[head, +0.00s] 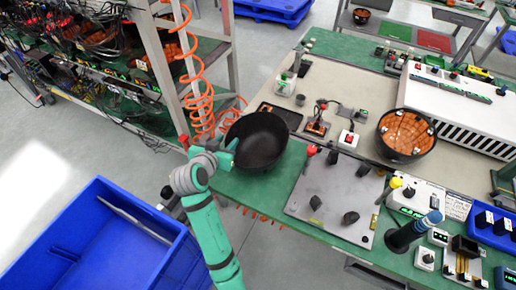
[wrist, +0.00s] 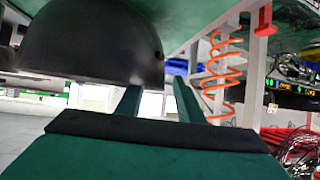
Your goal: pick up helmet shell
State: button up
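The helmet shell (head: 258,140) is a black bowl shape with its hollow side up, at the left end of the green-edged bench. In the wrist view the black dome of the helmet shell (wrist: 85,42) fills the upper left. My gripper (head: 226,148) is at the left side of the shell, close to its rim. In the wrist view my gripper's two green fingers (wrist: 157,98) are apart, with bright background between them. The left finger overlaps the dome's lower right edge; I cannot tell whether it touches. The fingertips are partly hidden in the head view.
A second black shell with an orange inside (head: 406,134) sits further right. A grey plate with dark knobs (head: 335,198) lies right of the helmet shell. An orange coiled hose (head: 196,85) hangs behind my gripper. A blue bin (head: 100,240) stands at lower left.

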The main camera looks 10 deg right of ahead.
aim_at(228, 138)
jog(key=shift+x, duration=1.7)
jog(key=shift+s+a+r, duration=0.1)
jog(key=shift+a, duration=0.15)
jog(key=shift+c, duration=0.3)
jog(key=c, duration=0.5)
grip_shut()
jog(key=shift+d, duration=0.2)
jog(key=shift+s, duration=0.1)
